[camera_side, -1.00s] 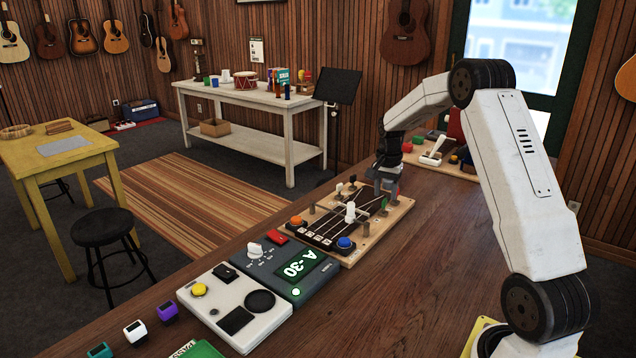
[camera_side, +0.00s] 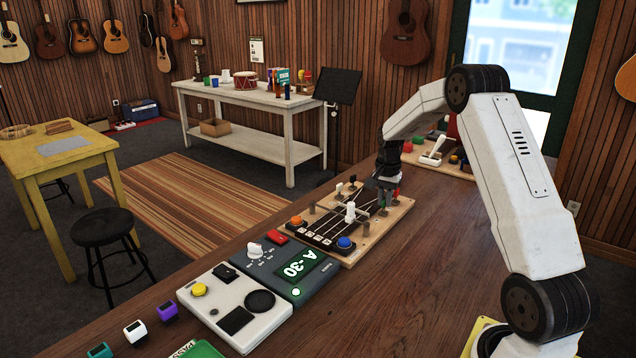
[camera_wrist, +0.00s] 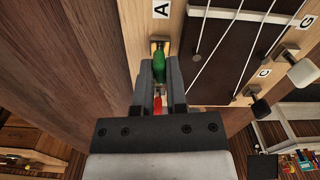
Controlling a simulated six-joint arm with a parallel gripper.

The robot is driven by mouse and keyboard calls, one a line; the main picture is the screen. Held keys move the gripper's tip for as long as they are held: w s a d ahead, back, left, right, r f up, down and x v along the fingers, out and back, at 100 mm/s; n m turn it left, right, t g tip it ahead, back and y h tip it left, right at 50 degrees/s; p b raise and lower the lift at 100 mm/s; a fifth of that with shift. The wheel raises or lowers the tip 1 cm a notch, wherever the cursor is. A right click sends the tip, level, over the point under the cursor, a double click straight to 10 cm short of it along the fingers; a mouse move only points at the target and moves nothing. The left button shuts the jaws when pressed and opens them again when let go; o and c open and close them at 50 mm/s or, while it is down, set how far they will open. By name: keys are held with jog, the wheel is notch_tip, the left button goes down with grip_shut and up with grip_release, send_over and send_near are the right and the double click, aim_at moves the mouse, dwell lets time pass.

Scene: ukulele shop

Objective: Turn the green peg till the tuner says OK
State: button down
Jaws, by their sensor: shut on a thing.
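The green peg (camera_wrist: 159,65) sits at the edge of the wooden string board (camera_wrist: 180,12) beside the label A in the wrist view. My gripper (camera_wrist: 159,80) is shut on it, with one finger on each side. In the side view my gripper (camera_side: 384,188) is at the far right end of the board (camera_side: 368,240), and a bit of green shows by the fingers. A red peg (camera_wrist: 157,104) shows between the fingers in the wrist view. The tuner (camera_side: 304,272) reads "A -30" in green, with a lit green lamp at its corner.
White and black pegs (camera_wrist: 302,72) stand on the board's other side. A white knob post (camera_side: 350,211), an orange button (camera_side: 296,221) and a blue button (camera_side: 345,243) are on the board. A pale pedal box (camera_side: 235,310) is beside the tuner. The near right bench is clear.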

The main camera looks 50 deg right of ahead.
jog(key=shift+n, duration=0.5)
jog(key=n, duration=0.3)
jog(key=shift+n, duration=1.7)
jog(key=c, duration=0.7)
grip_release()
jog(key=shift+o, duration=0.2)
jog(key=shift+r, duration=0.15)
jog(key=shift+r, duration=3.85)
